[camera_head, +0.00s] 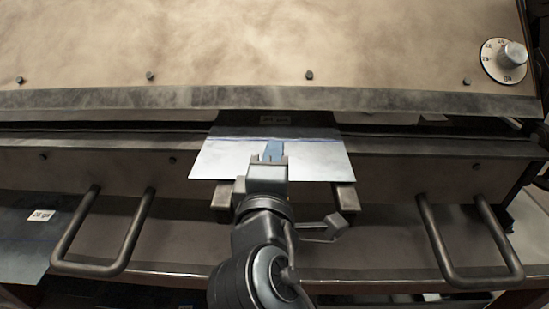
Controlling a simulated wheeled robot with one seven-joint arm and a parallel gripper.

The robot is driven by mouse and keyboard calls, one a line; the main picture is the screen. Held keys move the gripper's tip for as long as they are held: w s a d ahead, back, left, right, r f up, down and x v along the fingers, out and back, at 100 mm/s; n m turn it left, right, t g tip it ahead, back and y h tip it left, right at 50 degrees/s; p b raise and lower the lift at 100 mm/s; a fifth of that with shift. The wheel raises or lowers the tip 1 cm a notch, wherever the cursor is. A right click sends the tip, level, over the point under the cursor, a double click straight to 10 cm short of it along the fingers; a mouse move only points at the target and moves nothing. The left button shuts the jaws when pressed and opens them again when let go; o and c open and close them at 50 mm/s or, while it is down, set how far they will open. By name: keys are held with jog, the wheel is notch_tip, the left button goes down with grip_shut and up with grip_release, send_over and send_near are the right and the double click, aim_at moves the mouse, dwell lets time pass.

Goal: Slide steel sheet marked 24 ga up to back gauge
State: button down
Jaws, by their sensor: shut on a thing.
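The bright steel sheet (318,162) lies flat across the front edge of the brake bed. Its far part runs into the shadow under the clamping beam (230,98). A faint tag (275,120) shows in that shadow, too dim to read surely. A blue line crosses the sheet just in front of the beam. My gripper (272,154) is shut on the sheet's near edge, around its middle, with a blue patch at the fingers. The back gauge is not visible; the beam and upper body hide whatever lies behind.
Two U-shaped handles (72,245) (450,255) stick out at the front, left and right of my arm. Two short brackets (346,197) sit below the sheet. A sheet tagged 26 ga (22,240) lies at lower left. A gauge dial (511,56) is at upper right.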

jog(key=shift+w+d+r, duration=0.15)
jog(key=shift+w, duration=0.25)
jog(key=shift+w+d+r, duration=0.1)
jog(key=shift+w, duration=0.3)
jog(key=c, duration=1.2)
grip_release()
jog(key=shift+o, duration=0.2)
jog(key=shift+d+f, duration=0.1)
jog(key=shift+s+f, duration=0.15)
jog(key=shift+s, duration=0.2)
jog(key=shift+s+d+f, duration=0.15)
jog(key=shift+s+f, duration=0.3)
jog(key=shift+s, duration=0.3)
jog(key=shift+s+a+r+p, duration=0.15)
jog(key=shift+s+a, duration=0.1)
jog(key=shift+s, duration=0.5)
jog(key=shift+s+a+p, duration=0.15)
jog(key=shift+s+a, duration=0.1)
jog(key=shift+s, duration=0.5)
jog(key=shift+s+a, duration=0.1)
jog(key=shift+s, duration=1.75)
